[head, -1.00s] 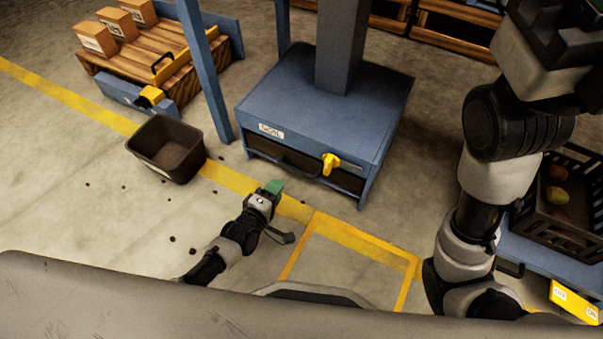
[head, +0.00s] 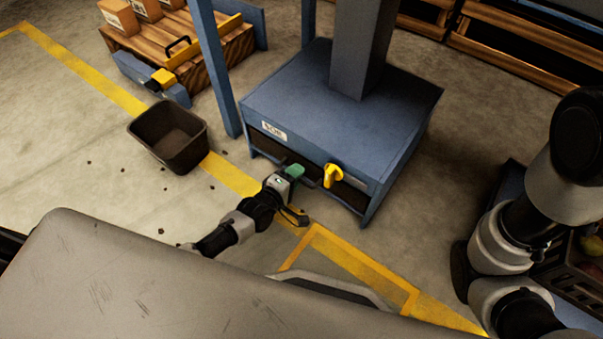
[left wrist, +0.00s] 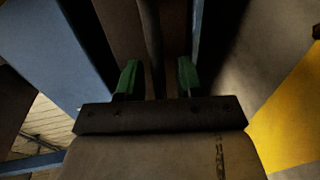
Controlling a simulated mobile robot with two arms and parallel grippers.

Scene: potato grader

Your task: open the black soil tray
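The black soil tray (head: 349,196) sits in the slot at the front of the blue housing (head: 340,105), below a SOIL label. It looks shut. A yellow latch knob (head: 333,175) is on the housing front. My left gripper (head: 294,171) is at the tray front, left of the knob, and partly hides the tray handle (head: 312,183). In the left wrist view the green fingers (left wrist: 158,78) stand apart, with a dark bar (left wrist: 151,40), probably the handle, running between or just beyond them. Contact cannot be told. My right gripper is out of view.
A dark open bin (head: 168,140) stands on the floor left of the housing, with crumbs of soil around. A blue post (head: 214,70) rises beside the housing. A pallet with boxes (head: 190,45) is at the back left. A dark crate (head: 570,265) is at the right.

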